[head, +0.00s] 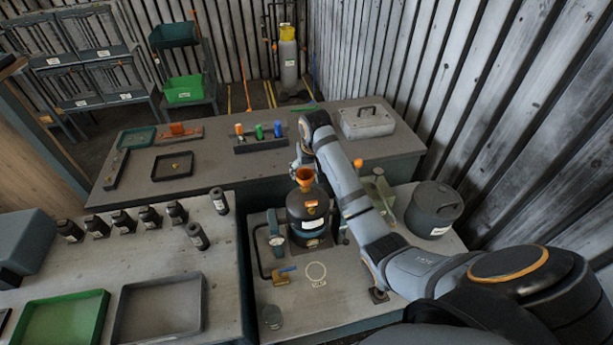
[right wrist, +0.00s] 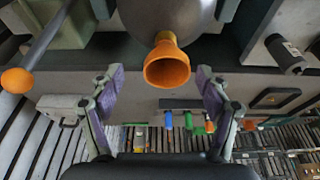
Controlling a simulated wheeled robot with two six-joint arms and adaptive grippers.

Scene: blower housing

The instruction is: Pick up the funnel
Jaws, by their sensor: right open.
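The orange funnel (head: 305,175) sits upright on top of the dark blower housing (head: 309,213) in the head view. In the right wrist view the funnel (right wrist: 167,65) is between the two purple-padded fingers, apart from both, with its wide mouth toward the camera. My right gripper (head: 297,163) is open and empty, beside the funnel at its far side in the head view; the arm hides part of it. The fingers also show spread in the right wrist view (right wrist: 160,80). My left gripper is not in view.
A gauge-like device (head: 276,238) stands left of the housing, and a grey lidded pot (head: 433,208) stands to the right. Several dark bottles (head: 122,220) line the left table. The back bench holds a grey case (head: 367,121) and a rack of coloured items (head: 262,142).

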